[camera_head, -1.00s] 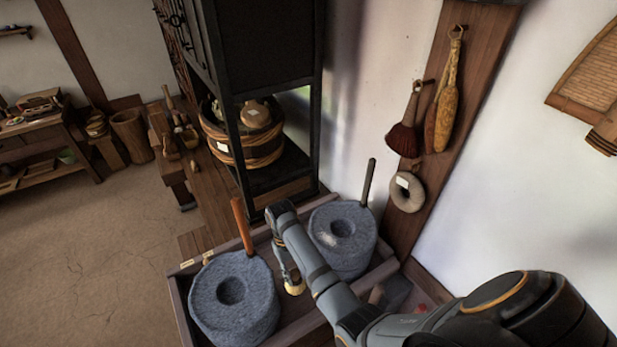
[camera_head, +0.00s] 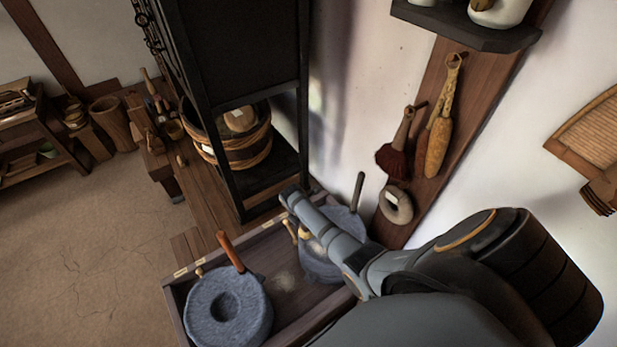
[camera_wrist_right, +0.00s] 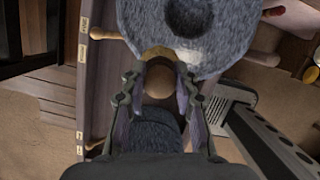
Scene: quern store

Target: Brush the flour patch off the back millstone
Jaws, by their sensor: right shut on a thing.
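The back millstone (camera_head: 318,266), blue-grey with a dark upright handle, stands in the wooden tray by the wall. The wrist view shows a millstone (camera_wrist_right: 215,40) just beyond the brush. My left gripper is out of view.
The front millstone (camera_head: 228,312) with an orange handle sits at the tray's near left. The tray's rim (camera_head: 262,232) surrounds both stones. A black rack (camera_head: 240,60) stands behind. A red brush (camera_head: 393,155) and a stone ring (camera_head: 396,205) hang on the wall board.

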